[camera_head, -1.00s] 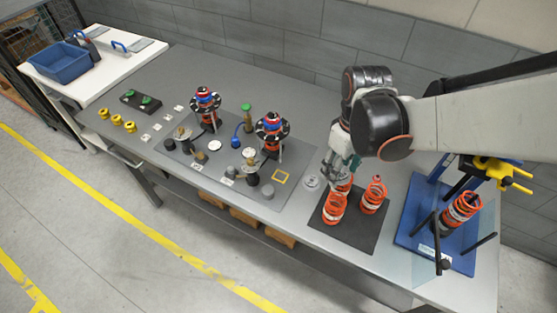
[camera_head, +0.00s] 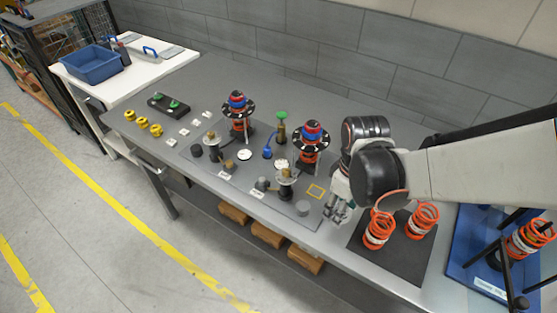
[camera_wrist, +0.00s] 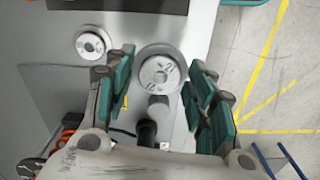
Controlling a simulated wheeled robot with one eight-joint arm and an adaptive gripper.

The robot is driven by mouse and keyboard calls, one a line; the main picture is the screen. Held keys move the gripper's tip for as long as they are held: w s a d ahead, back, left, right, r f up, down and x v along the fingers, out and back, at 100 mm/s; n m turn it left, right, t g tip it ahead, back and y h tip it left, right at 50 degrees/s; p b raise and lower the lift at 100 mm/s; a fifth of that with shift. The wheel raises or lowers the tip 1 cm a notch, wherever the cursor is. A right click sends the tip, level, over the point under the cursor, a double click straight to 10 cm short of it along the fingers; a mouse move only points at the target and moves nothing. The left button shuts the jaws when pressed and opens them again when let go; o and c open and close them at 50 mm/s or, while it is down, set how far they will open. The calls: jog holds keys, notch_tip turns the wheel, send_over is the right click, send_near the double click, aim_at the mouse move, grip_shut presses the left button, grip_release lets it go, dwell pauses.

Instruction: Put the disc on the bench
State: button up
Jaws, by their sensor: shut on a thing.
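A round grey metal disc (camera_wrist: 160,69) with slots and a centre hole shows between the teal finger pads in the wrist view. My gripper (camera_wrist: 158,82) is shut on it, above the bench. The bench (camera_head: 217,95) is a long grey worktop. In the head view my gripper (camera_head: 338,212) is over the bench's front part, between the plate with fixtures and the black mat; I cannot make out the held disc there. A second, similar disc (camera_wrist: 90,43) lies on the bench in the wrist view.
Orange springs (camera_head: 378,232) stand on the black mat (camera_head: 408,262) to the right, beside a blue fixture (camera_head: 468,250). A grey cylinder (camera_head: 303,208) stands on the plate (camera_head: 225,178) left of my gripper. The bench's front edge is close; its back strip is clear.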

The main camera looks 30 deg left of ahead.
aim_at(335, 228)
jog(key=shift+w+f+b, duration=0.15)
jog(key=shift+f+b, duration=2.1)
jog(key=shift+f, duration=1.75)
jog(key=shift+f, duration=0.15)
jog(key=o, duration=1.1)
notch_tip(335, 228, up, 12)
jog(key=p, duration=0.8)
jog(key=shift+r, duration=0.2)
jog(key=shift+o, duration=0.3)
